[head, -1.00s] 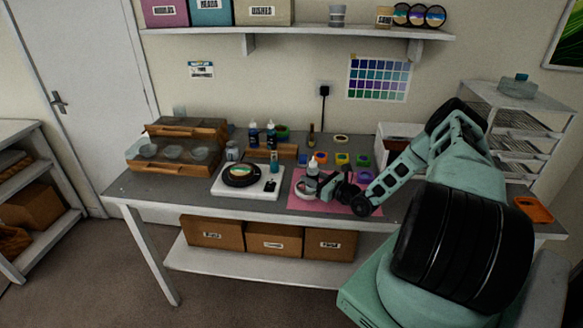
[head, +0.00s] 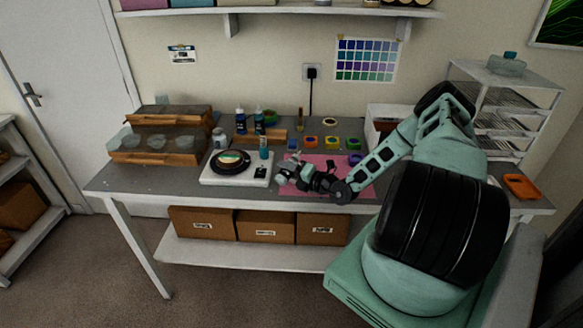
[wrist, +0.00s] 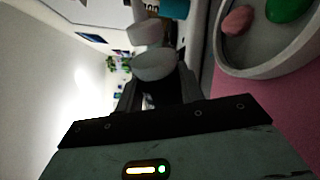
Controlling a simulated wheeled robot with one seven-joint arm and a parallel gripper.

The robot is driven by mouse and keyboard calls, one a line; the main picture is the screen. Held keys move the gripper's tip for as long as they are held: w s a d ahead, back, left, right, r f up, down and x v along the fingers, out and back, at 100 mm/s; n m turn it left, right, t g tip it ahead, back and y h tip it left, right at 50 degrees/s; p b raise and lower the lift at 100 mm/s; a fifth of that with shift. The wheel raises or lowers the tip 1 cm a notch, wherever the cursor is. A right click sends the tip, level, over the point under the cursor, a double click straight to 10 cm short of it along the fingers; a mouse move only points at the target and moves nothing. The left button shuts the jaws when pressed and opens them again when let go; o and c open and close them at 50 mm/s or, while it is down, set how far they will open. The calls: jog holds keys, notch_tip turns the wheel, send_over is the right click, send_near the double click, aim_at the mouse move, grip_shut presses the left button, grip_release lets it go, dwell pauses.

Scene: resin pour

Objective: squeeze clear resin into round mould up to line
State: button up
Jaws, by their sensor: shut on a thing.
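My gripper (head: 302,178) is over the left part of the pink mat (head: 362,183) in the head view. In the wrist view my gripper (wrist: 156,88) has its dark fingers shut on the resin bottle (wrist: 155,65), a pale rounded body. The head view shows the bottle small and tilted over; its nozzle is hard to make out. The round mould (wrist: 228,62), with a pale rim, lies at the right of the wrist view, with a pink and a green piece inside. The resin level and line cannot be seen. My gripper largely hides the mould in the head view.
A white scale (head: 212,180) with a black round item stands left of my gripper. Several small colour pots (head: 330,143) line the mat's back. A wooden case (head: 160,157) is at far left.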

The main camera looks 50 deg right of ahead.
jog(key=shift+a+f+m, duration=0.2)
jog(key=shift+m, duration=0.6)
jog(key=m, duration=0.1)
jog(key=f+m+b, duration=0.1)
jog(key=shift+a+f+m, duration=0.1)
jog(key=shift+f+m, duration=0.15)
jog(key=shift+m, duration=0.05)
jog(key=shift+r+m+y+p, duration=0.3)
jog(key=shift+r+m+p, duration=0.25)
jog(key=shift+r, duration=0.25)
jog(key=shift+r+m, duration=0.4)
jog(key=shift+m, duration=0.15)
jog(key=shift+d+r+m+p, duration=0.35)
jog(key=shift+r+m, duration=0.3)
jog(key=shift+m, duration=0.55)
jog(key=shift+f, duration=0.1)
jog(key=shift+f, duration=0.1)
jog(key=shift+f+b, duration=0.7)
jog(key=shift+f, duration=0.15)
